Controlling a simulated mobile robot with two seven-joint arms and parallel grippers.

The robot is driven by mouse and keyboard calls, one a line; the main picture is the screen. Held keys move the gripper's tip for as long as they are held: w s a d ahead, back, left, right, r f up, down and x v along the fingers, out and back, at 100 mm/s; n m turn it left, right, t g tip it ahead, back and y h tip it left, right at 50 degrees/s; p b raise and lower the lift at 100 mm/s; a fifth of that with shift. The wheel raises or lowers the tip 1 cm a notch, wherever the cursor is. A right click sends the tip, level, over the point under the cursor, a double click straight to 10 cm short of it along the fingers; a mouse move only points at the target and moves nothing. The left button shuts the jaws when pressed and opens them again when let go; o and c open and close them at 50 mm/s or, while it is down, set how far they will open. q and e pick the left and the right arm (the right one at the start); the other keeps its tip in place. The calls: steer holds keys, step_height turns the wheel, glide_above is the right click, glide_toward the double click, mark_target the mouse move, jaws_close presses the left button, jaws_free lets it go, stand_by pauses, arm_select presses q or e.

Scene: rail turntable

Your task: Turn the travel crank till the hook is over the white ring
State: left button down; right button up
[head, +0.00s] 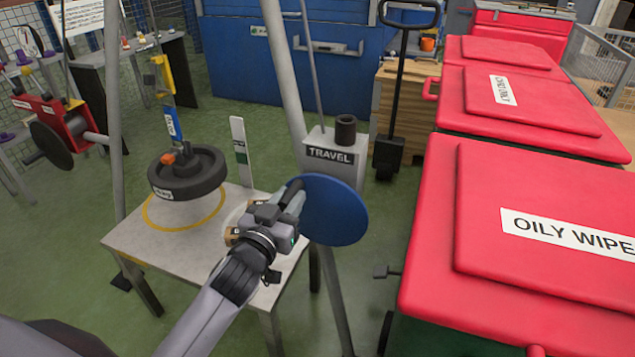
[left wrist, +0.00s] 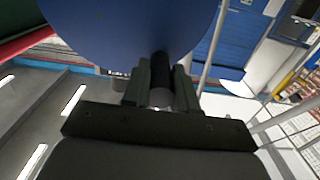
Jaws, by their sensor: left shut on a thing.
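The travel crank is a blue disc (head: 335,210) on the frame leg, below a grey box marked TRAVEL (head: 334,160). My left gripper (head: 291,200) is shut on its handle at the disc's left side. In the left wrist view the dark handle (left wrist: 161,72) sits between the fingers under the blue disc (left wrist: 130,30). The yellow hook (head: 163,76) hangs at left with a blue strap and a dark wheel (head: 188,176) under it. The wheel is above a yellow ring (head: 160,226) on the table. A pale round patch (head: 236,213), perhaps the white ring, is mostly hidden by my gripper.
Red-lidded bins (head: 500,270) fill the right side close to the crank. A red winch (head: 50,118) is at far left. A pallet-truck handle (head: 398,90) stands behind the crank. Green floor is open behind the table.

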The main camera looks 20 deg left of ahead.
arm_select(q)
steer(key=shift+a+f, duration=0.15)
steer(key=shift+a+f+b, duration=0.4)
steer(key=shift+a+f, duration=0.1)
steer(key=shift+f, duration=0.1)
steer(key=shift+a+f, duration=0.35)
steer(key=shift+a, duration=0.1)
steer(key=shift+b, duration=0.3)
